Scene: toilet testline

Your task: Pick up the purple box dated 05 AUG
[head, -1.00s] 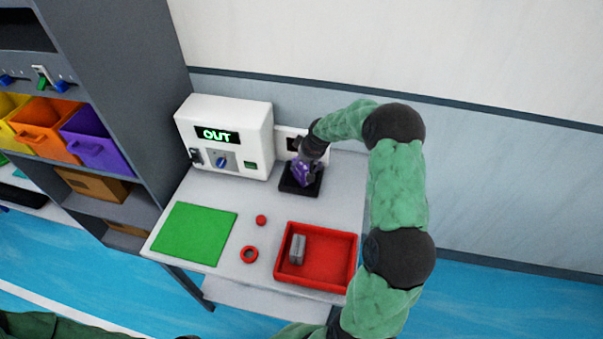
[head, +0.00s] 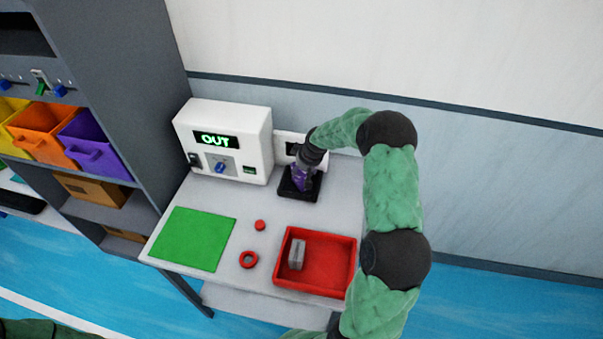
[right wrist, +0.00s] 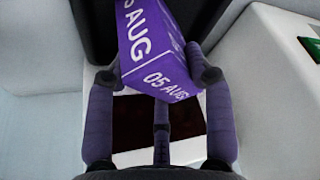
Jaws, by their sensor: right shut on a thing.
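The purple box (right wrist: 150,45) shows in the right wrist view with white lettering, "05 AUG" readable on its faces. It sits tilted between the fingers of my right gripper (right wrist: 155,75), which is shut on it. In the head view my right gripper (head: 301,178) points down over the black square pad (head: 314,193) on the table, beside the white machine. The box is hard to tell from the purple fingers there, and I cannot tell whether it touches the pad. My left gripper is not in view.
The white machine (head: 240,122) with a green "OUT" display stands left of the gripper. In front lie a green mat (head: 194,239), a red button (head: 260,225), a red ring (head: 249,259) and a red tray (head: 332,262) holding a grey block (head: 297,254). Shelves with coloured bins stand left.

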